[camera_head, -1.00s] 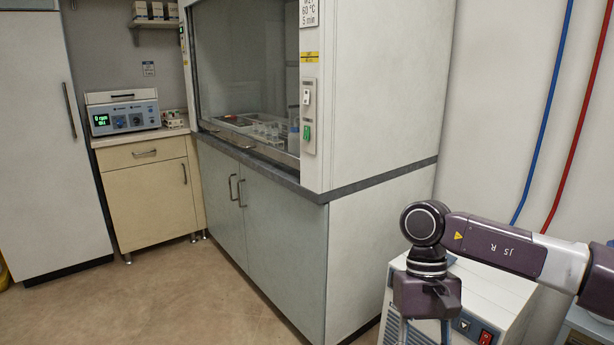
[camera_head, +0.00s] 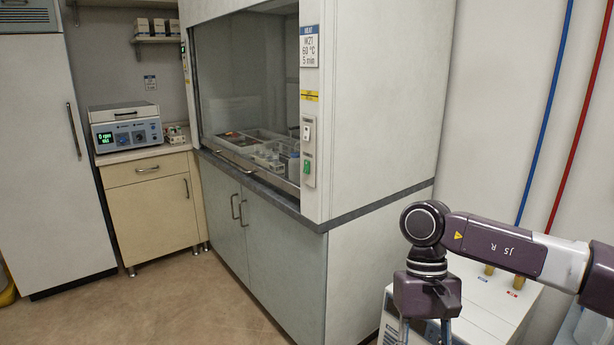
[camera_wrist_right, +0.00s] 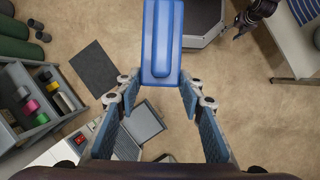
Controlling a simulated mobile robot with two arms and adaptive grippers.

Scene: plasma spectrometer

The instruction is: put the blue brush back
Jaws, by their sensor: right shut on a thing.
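My right gripper (camera_wrist_right: 160,85) is shut on the blue brush (camera_wrist_right: 162,42), seen in the right wrist view. The brush's blue body sticks out past the fingertips, over the floor. Its underside is hidden. In the head view my right gripper (camera_head: 425,332) hangs at the bottom, in front of the white bench unit, with its fingertips cut off by the frame. What looks like my left gripper (camera_wrist_right: 243,24) shows small at the upper right of the wrist view, and its jaws are too small to judge.
A fume hood (camera_head: 390,100) with trays (camera_head: 238,142) inside stands ahead. A centrifuge-like device (camera_head: 126,128) sits on a beige cabinet (camera_head: 150,205) at the left. A white unit (camera_head: 490,300) stands close at the right. An open shelf with coloured rolls (camera_wrist_right: 50,88) shows left in the wrist view. Floor (camera_head: 170,295) ahead is clear.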

